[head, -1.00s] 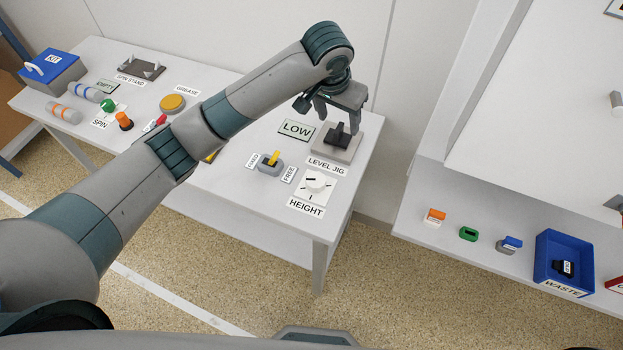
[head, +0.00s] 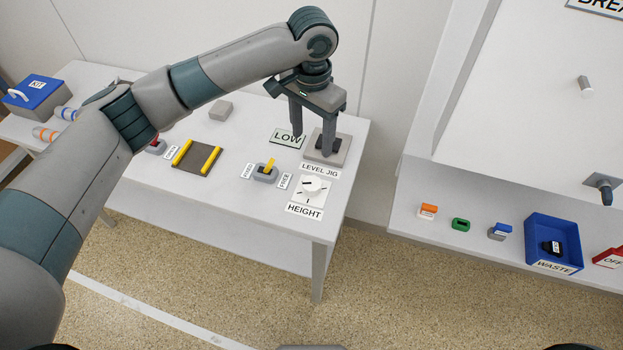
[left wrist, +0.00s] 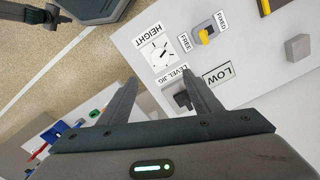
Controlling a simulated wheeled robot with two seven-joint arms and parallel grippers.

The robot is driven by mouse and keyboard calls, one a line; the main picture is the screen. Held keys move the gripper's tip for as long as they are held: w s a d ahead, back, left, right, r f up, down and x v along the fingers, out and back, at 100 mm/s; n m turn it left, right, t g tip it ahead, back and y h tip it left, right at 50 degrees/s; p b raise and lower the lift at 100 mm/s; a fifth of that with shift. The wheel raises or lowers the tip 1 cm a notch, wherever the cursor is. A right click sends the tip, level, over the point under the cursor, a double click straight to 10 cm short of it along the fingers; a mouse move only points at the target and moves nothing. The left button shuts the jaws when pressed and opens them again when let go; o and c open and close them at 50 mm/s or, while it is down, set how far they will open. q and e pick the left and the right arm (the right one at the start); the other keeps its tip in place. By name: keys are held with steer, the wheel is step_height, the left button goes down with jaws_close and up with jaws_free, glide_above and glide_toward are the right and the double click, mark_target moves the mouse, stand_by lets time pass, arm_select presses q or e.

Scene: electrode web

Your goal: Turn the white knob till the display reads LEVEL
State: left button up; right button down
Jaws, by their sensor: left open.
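The white knob (head: 313,186) with its black pointer mark sits on a white dial plate above the HEIGHT label (head: 304,211) on the table. It also shows in the left wrist view (left wrist: 159,52). The display (head: 287,138) reads LOW. The level jig (head: 328,150) is a grey plate with a black part on it, behind the knob. My left gripper (head: 312,144) is open and empty, its fingers pointing down over the display and the jig, apart from the knob. Its fingers partly hide the jig. My right gripper is not in view.
A grey switch with a yellow lever (head: 267,170) stands left of the knob. A brown plate with yellow bars (head: 196,157) and a grey block (head: 221,110) lie farther left. Right of a floor gap, a shelf holds a blue WASTE bin (head: 540,245).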

arm_select(q)
steer(key=f, duration=0.1)
steer(key=p, duration=0.2)
glide_above(312, 183)
step_height(312, 183, down, 7)
step_height(312, 183, down, 8)
steer(key=shift+s+r+p, duration=0.1)
steer(key=shift+p, duration=1.05)
steer(key=shift+f, duration=0.7)
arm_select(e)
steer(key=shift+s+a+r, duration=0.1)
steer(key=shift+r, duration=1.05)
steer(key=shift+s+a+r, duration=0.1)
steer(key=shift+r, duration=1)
arm_select(q)
steer(key=c, duration=1)
steer(key=shift+c, duration=0.2)
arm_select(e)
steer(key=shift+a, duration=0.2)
